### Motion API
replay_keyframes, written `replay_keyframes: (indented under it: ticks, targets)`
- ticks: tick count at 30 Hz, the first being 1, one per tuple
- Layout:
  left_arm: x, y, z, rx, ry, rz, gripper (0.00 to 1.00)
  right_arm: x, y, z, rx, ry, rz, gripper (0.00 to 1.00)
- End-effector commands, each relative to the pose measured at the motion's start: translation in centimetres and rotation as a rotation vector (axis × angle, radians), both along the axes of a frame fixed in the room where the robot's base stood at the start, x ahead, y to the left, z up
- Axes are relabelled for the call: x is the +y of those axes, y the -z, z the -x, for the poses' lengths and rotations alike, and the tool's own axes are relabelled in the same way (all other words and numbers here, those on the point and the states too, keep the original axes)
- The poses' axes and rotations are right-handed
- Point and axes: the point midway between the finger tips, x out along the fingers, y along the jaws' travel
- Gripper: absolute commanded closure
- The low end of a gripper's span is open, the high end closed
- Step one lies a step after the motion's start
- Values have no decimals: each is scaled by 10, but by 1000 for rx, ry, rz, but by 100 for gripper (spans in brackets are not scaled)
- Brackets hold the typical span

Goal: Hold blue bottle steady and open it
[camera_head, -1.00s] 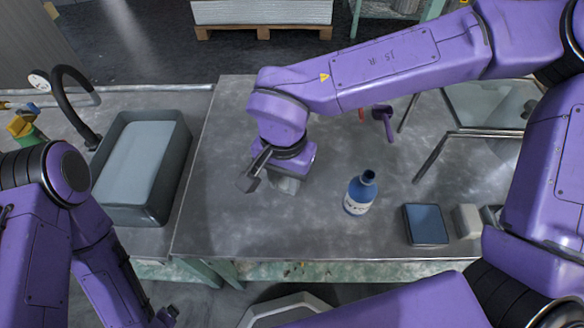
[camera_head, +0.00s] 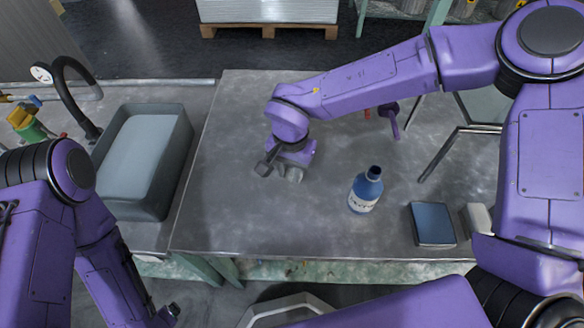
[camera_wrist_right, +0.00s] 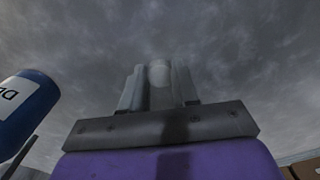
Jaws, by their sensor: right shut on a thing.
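The blue bottle (camera_head: 366,190) with a white label stands upright on the metal table. Its neck top looks dark, with no cap seen on it. In the right wrist view the bottle (camera_wrist_right: 24,108) shows tilted at the left edge. My right gripper (camera_head: 290,175) is low over the table, to the left of the bottle and apart from it, pointing down. In the wrist view its fingers (camera_wrist_right: 160,80) are shut on a small pale round piece (camera_wrist_right: 159,74), perhaps a cap.
A grey basin (camera_head: 160,190) with a black tap (camera_head: 75,85) is at the left. A dark blue flat box (camera_head: 433,224) and a pale block (camera_head: 478,218) lie right of the bottle. A purple tool (camera_head: 390,115) and metal frame (camera_head: 440,150) are behind. The table's front left is clear.

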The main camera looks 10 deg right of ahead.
Motion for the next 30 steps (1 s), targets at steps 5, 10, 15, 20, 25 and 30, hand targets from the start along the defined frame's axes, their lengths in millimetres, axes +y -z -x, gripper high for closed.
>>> replay_keyframes:
  ticks: [5, 10, 15, 20, 25, 30]
  targets:
    - [0, -1, 0, 0, 0, 0, 4, 0, 1, 0, 0, 0, 0, 45]
    - [0, -1, 0, 0, 0, 0, 4, 0, 1, 0, 0, 0, 0, 45]
    - [0, -5, 0, 0, 0, 0, 4, 0, -19, -1, -3, 1, -1, 45]
    - [0, -15, 0, 0, 0, 0, 4, 0, -61, -1, -4, 1, -2, 45]
    - [0, -23, 0, 0, 0, 0, 4, 0, -101, 0, -3, 1, -2, 45]
    - [0, -26, 0, 0, 0, 0, 4, 0, -120, 0, 0, 0, 0, 45]
